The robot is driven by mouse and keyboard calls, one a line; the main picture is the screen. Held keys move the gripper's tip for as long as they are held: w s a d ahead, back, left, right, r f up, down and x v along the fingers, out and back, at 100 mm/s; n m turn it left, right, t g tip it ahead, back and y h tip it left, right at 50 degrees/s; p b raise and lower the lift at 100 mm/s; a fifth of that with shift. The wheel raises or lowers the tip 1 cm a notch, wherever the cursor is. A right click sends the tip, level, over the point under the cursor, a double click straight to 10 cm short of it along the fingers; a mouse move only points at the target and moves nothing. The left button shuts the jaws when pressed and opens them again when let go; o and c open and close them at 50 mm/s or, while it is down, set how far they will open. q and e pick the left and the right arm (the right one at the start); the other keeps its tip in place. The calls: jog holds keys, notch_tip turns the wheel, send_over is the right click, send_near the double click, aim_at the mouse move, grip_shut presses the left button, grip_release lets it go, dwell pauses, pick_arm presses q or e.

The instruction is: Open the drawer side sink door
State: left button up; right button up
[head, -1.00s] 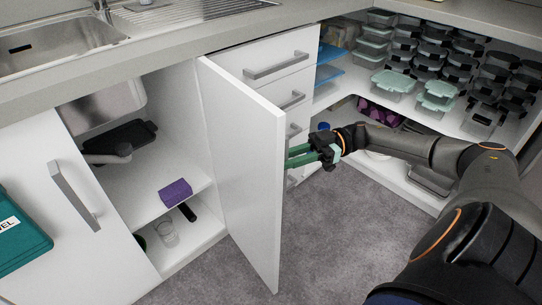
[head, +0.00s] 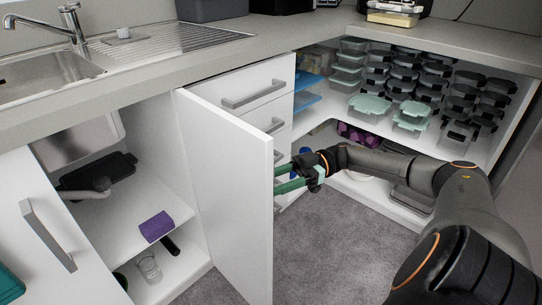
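The drawer side sink door (head: 228,190) is a white panel and stands swung wide open beside the drawers. The cabinet behind it (head: 120,215) is exposed on its left. My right gripper (head: 281,181) has green fingers and is at the right side of the door, near its free edge. Its fingertips are partly hidden behind the door, so I cannot tell whether they are apart or on its handle. The door's handle is hidden on its far side. My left gripper is not in view.
White drawers with grey handles (head: 254,94) stand right of the door. Another closed door with a handle (head: 46,235) is at left. Corner shelves hold stacked containers (head: 410,116). A purple sponge (head: 156,227) and a glass (head: 148,267) are inside the cabinet. Grey carpet (head: 330,255) is clear.

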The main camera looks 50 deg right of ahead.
jog(key=b+v, duration=0.1)
jog(key=v, duration=1.1)
jog(key=shift+d, duration=0.2)
jog(key=shift+s, duration=0.1)
dwell(0.4)
